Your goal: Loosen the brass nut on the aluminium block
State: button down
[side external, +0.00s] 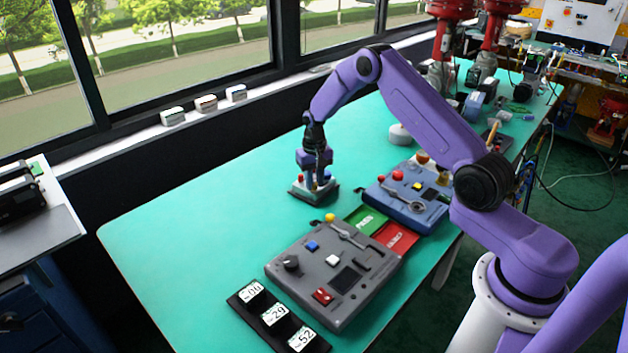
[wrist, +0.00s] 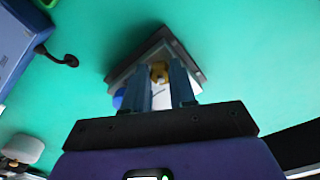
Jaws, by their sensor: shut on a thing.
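The brass nut (wrist: 159,72) shows in the wrist view between the two fingers of my gripper (wrist: 161,68). My gripper is shut on the nut, one finger on each side. The pale aluminium block (wrist: 162,97) shows between the fingers, on a dark grey square base (wrist: 186,50). In the side external view my gripper (side external: 317,176) points down over this small base (side external: 300,192) on the green table. The nut and most of the block are hidden there by my gripper.
A grey panel (side external: 335,270) and number cards (side external: 276,315) are nearer. The table's left part is clear.

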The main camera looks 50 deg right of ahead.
aim_at(315, 183)
jog(key=n, duration=0.6)
jog(key=shift+d, duration=0.15)
jog(key=n, duration=0.5)
jog(key=shift+d+n, duration=0.1)
jog(key=shift+n, duration=0.3)
jog(key=c, duration=0.9)
grip_release()
notch_tip(315, 183, up, 18)
jog(key=shift+f, duration=0.25)
